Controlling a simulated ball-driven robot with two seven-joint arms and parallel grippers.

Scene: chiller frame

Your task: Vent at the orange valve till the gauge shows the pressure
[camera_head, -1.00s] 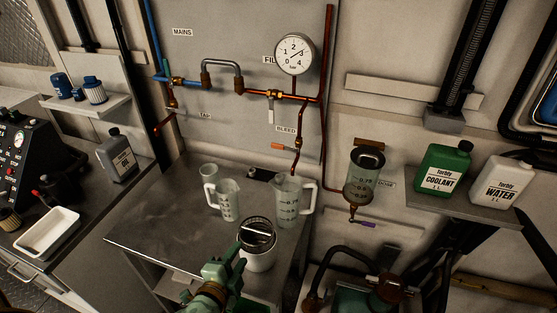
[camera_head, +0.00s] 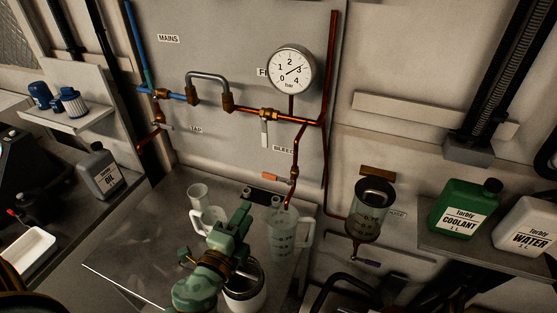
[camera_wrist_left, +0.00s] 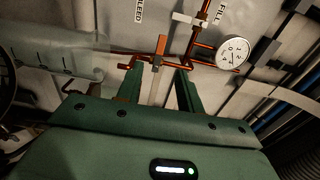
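The bleed valve's orange handle (camera_head: 277,177) points left from the copper bleed pipe, below the BLEED label. In the left wrist view the orange handle (camera_wrist_left: 160,46) lies just beyond and between the fingertips, apparently untouched. My left gripper (camera_head: 240,214) is open and empty, below and left of the valve; its two green fingers (camera_wrist_left: 158,78) stand apart. The round gauge (camera_head: 292,69) has its needle close to 3 bar. It also shows in the wrist view (camera_wrist_left: 235,53), too small to read. My right gripper is not in view.
A clear measuring jug (camera_head: 285,243) stands under the bleed pipe's outlet. Another jug (camera_head: 207,222), partly hidden by my gripper, and a clear beaker (camera_head: 198,196) stand left of it. A white pot (camera_head: 244,294) is close beneath my left arm. The metal bench (camera_head: 140,255) is bare at left.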

